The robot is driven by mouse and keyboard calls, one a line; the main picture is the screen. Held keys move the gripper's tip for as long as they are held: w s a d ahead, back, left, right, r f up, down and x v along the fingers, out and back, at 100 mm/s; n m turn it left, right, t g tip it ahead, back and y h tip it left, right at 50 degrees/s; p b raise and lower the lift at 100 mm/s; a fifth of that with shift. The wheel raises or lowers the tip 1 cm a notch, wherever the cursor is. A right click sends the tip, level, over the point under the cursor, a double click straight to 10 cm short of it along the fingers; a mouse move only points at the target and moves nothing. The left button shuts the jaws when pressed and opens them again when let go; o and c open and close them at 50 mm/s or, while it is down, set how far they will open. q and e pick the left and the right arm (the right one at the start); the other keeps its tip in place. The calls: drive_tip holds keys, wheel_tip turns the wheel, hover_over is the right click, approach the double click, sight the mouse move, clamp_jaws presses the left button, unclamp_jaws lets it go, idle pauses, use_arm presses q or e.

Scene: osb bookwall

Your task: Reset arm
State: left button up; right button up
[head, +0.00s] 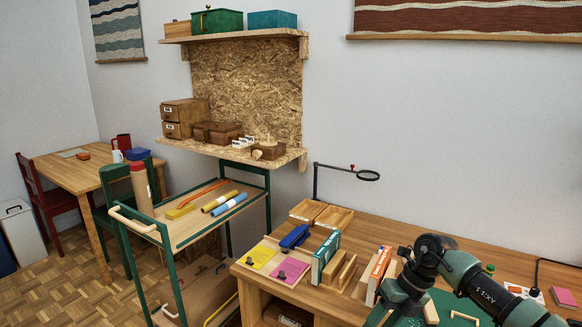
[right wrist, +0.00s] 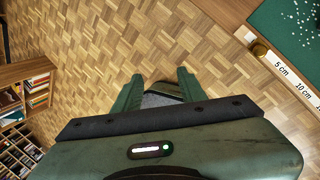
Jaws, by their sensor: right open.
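My right arm (head: 465,275) reaches in from the lower right of the head view, bent above the right part of the desk. Its gripper cannot be made out clearly there. In the right wrist view my right gripper (right wrist: 160,90) has two green fingers standing apart. The parquet floor shows beyond them, with a grey and dark shape right between the fingers that I cannot identify. I see nothing held. My left arm and gripper are not in view.
The wooden desk (head: 345,223) holds books, a blue stapler (head: 295,237) and a magnifier lamp (head: 368,176). A green cart (head: 190,228) stands left of it. In the right wrist view, a green mat (right wrist: 285,35) with a ruler (right wrist: 290,80) is right; bookshelves (right wrist: 30,95) are left.

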drive_tip(key=a+f+m+t+y, duration=0.1)
drive_tip(key=a+f+m+y, duration=0.15)
drive_tip(key=a, duration=0.25)
drive_tip(key=a+f+m+y, duration=0.2)
drive_tip(key=a+f+y, duration=0.2)
drive_tip(key=a, duration=0.2)
wheel_tip(320, 180, down, 7)
drive_tip(key=m+t+y, duration=0.2)
drive_tip(key=m+t, duration=0.4)
drive_tip(key=m, duration=0.2)
drive_tip(key=s+d+f+m+t+h, duration=0.2)
drive_tip(key=s+d+f+m+h, duration=0.1)
drive_tip(key=f+m, duration=0.4)
drive_tip(key=s+d+f+m+t+h, duration=0.25)
drive_tip(key=d+f+m+h, duration=0.2)
drive_tip(key=f, duration=0.45)
drive_tip(key=s+d+f+m+g+h, duration=0.2)
drive_tip(key=s+f+m, duration=0.1)
drive_tip(key=s+f, duration=0.55)
drive_tip(key=s+d+f+m+g+h, duration=0.1)
drive_tip(key=s+d+f+m+g, duration=0.3)
drive_tip(key=s, duration=0.8)
drive_tip(key=s+d+f+m+g+h, duration=0.1)
drive_tip(key=s+f+m+h, duration=0.15)
drive_tip(key=s+f, duration=0.65)
drive_tip(key=s+f+m+g, duration=0.2)
drive_tip(key=s+m+g, duration=0.1)
drive_tip(key=s, duration=1.4)
drive_tip(key=shift+a+f, duration=0.15)
drive_tip(key=shift+a, duration=0.05)
